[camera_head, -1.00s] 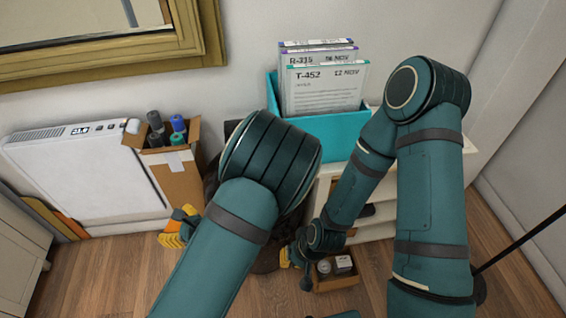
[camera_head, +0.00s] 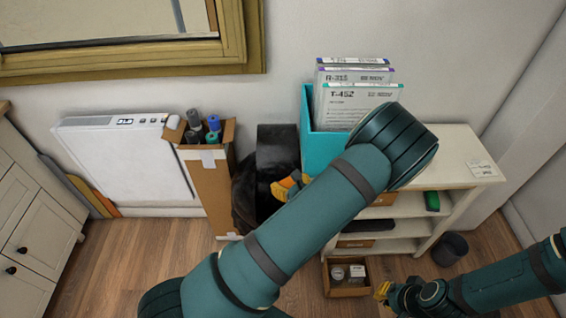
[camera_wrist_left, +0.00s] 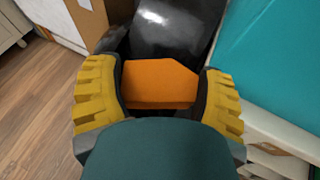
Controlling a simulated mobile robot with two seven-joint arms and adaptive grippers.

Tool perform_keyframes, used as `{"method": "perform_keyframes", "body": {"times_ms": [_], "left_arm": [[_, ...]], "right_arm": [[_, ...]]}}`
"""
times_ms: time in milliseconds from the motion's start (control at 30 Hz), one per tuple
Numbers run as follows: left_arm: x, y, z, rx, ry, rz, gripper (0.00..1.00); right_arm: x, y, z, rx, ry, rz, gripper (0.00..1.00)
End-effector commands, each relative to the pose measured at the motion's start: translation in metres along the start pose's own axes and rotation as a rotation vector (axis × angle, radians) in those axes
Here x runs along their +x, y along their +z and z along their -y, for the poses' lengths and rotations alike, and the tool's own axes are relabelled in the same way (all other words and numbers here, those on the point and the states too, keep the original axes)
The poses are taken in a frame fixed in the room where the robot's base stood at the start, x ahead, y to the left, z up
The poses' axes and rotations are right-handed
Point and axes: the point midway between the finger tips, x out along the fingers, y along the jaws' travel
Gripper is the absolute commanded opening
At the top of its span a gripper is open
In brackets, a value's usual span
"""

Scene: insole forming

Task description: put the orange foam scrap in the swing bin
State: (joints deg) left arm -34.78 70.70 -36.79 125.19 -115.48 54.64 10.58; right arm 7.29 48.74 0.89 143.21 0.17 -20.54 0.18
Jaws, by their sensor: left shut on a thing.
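The orange foam scrap (camera_wrist_left: 160,84) is a flat-faced block between the yellow fingers of my left gripper (camera_wrist_left: 160,76), which is shut on it. In the head view the left gripper (camera_head: 284,187) is partly hidden behind my arm, in front of the swing bin. The black swing bin (camera_head: 277,147) stands between a tall cardboard box and the shelf. In the wrist view its shiny dark surface (camera_wrist_left: 165,25) lies just beyond the scrap; I cannot tell whether they touch. My right gripper (camera_head: 382,291) is low at the right; its jaw state is unclear.
The tall cardboard box (camera_head: 208,190) holding rolls stands left of the bin. A teal file holder (camera_head: 321,150) sits on the white shelf (camera_head: 455,160) to its right. A small open box (camera_head: 346,288) and a dark pot (camera_head: 450,248) are on the floor.

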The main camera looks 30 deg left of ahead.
Motion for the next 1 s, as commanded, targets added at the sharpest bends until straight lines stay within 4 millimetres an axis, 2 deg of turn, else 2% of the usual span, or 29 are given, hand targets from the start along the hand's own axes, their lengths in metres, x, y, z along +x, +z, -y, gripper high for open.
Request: {"method": "perform_keyframes", "body": {"times_ms": [33,100,200,367,700,1000], "left_arm": [[0.01,0.014,-0.008,-0.005,0.009,-0.002,0.59],[0.022,0.021,-0.015,-0.008,0.009,-0.001,0.59],[0.035,0.028,-0.022,-0.011,0.007,0.001,0.59],[0.045,0.029,-0.027,-0.014,0.004,0.003,0.59],[0.058,-0.001,-0.026,-0.013,0.003,0.004,0.59],[0.07,-0.031,-0.026,-0.013,0.003,0.004,0.59]], "right_arm": [[-0.014,-0.001,0.006,0.001,0.0,0.002,0.0],[-0.022,-0.001,0.008,0.002,0.0,0.003,0.0],[-0.029,-0.001,0.011,0.003,0.0,0.004,0.0],[-0.03,-0.001,0.011,0.004,0.0,0.006,0.0],[-0.006,0.009,0.002,-0.002,-0.002,0.025,0.0],[0.018,0.007,-0.007,-0.004,-0.001,0.014,0.0]]}}
